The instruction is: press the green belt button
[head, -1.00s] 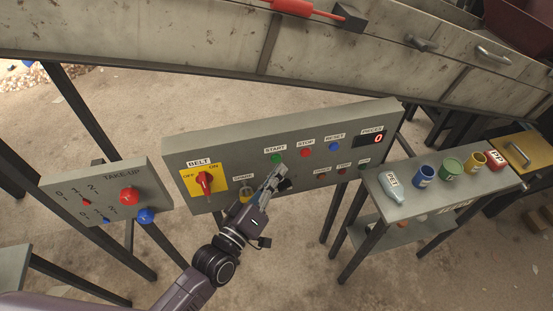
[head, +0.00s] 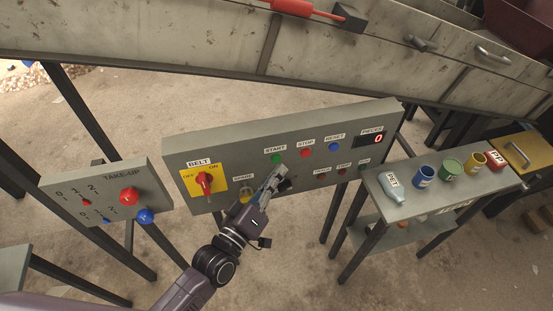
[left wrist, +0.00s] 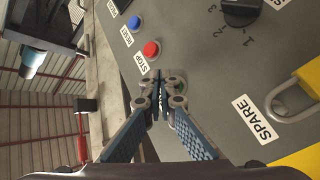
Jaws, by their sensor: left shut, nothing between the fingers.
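The green button (head: 277,158) sits under the START label on the grey control panel (head: 225,145). My left gripper (head: 280,170) is shut and empty, with its fingertips just below the green button in the head view. In the left wrist view the closed fingertips (left wrist: 160,78) point at the panel and cover most of the green button; a greenish edge shows beside them. I cannot tell whether they touch it. My right gripper is not in view.
The red STOP button (head: 306,153) and blue RESET button (head: 334,147) are to the right of the green one. A side table (head: 400,209) holds a bottle and several cups.

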